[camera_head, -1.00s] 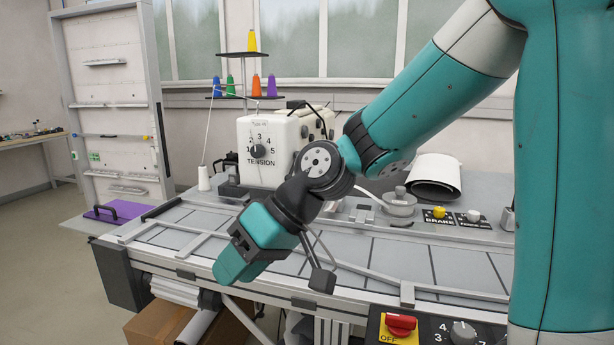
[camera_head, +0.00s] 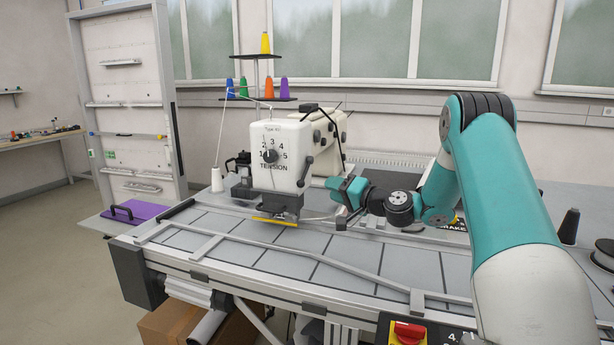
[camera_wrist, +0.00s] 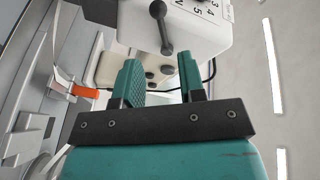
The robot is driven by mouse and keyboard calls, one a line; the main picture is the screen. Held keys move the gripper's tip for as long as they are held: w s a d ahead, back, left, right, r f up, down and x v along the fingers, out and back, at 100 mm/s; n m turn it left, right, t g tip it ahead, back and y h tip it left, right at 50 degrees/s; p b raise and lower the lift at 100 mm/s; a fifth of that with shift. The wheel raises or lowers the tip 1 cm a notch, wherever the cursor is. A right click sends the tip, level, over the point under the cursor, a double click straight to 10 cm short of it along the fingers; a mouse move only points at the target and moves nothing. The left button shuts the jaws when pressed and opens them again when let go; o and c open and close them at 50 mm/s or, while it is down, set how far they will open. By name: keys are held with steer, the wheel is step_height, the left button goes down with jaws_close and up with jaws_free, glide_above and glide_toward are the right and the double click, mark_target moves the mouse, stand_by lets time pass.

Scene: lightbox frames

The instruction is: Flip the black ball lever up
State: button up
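The black ball lever (camera_head: 305,171) sits on the right side of the white sewing machine (camera_head: 290,142), by the tension dial (camera_head: 270,156). It points downward and slightly left in the head view.
A thread rack (camera_head: 262,98) with coloured cones stands above the machine. A white spool (camera_head: 217,180) and a purple board (camera_head: 137,213) are at the left. The tabletop (camera_head: 330,260) in front is mostly clear, crossed by metal rails. An orange part (camera_wrist: 85,93) shows in the wrist view.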

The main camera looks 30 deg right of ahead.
mark_target(305, 173)
steer(key=p+x, duration=0.3)
steer(key=x, duration=0.7)
steer(key=shift+c, duration=0.5)
steer(key=shift+a, duration=0.1)
jaws_close()
